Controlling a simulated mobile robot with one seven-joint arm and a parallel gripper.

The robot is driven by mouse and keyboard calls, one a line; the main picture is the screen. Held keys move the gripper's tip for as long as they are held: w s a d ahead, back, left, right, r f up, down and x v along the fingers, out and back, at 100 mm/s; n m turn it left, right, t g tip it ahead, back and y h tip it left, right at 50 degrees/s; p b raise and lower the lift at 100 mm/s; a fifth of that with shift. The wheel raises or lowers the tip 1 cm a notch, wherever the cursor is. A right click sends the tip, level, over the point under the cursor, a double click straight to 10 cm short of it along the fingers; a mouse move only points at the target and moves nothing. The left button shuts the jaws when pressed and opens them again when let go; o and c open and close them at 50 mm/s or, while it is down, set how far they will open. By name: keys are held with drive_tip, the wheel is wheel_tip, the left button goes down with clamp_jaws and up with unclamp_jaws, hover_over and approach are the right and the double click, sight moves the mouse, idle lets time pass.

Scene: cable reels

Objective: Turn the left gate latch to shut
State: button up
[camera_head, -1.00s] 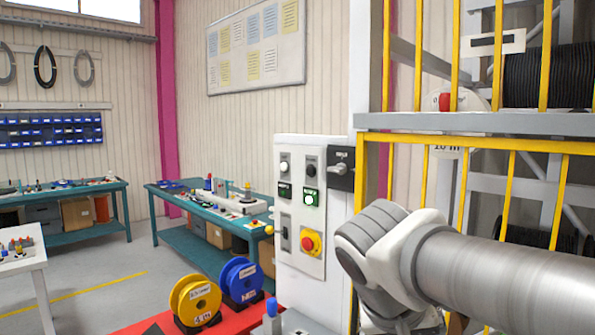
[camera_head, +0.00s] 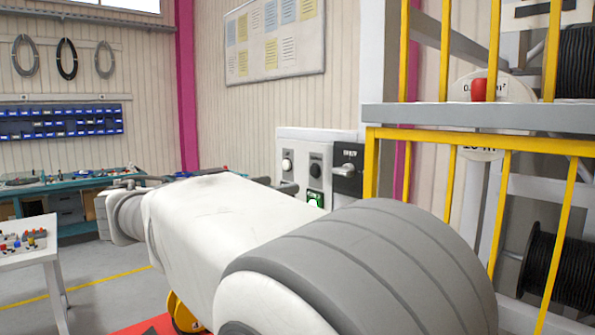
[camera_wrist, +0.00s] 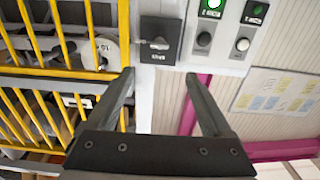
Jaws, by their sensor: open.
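The gate latch is a silver handle on a black plate (camera_head: 347,176), fixed to a white post left of the yellow-barred gate (camera_head: 480,140). Its handle lies about level in the head view. In the wrist view, which is turned over, the latch plate (camera_wrist: 161,30) is at the top centre with its grey handle near the middle. My gripper (camera_wrist: 160,77) is open and empty, its two fingers pointing toward the latch. The latch shows beyond and between the fingertips, apart from them. In the head view my arm fills the foreground and mostly hides the gripper.
A white control panel (camera_head: 300,150) with knobs and a lit green button stands left of the latch. Cable reels (camera_head: 565,270) sit behind the yellow bars. A white table (camera_head: 30,250) and a teal bench (camera_head: 70,190) stand at the left.

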sight(338, 173)
drive_tip(key=p+x, duration=0.3)
drive_tip(key=x, duration=1.4)
drive_tip(key=shift+d, duration=0.1)
clamp_jaws()
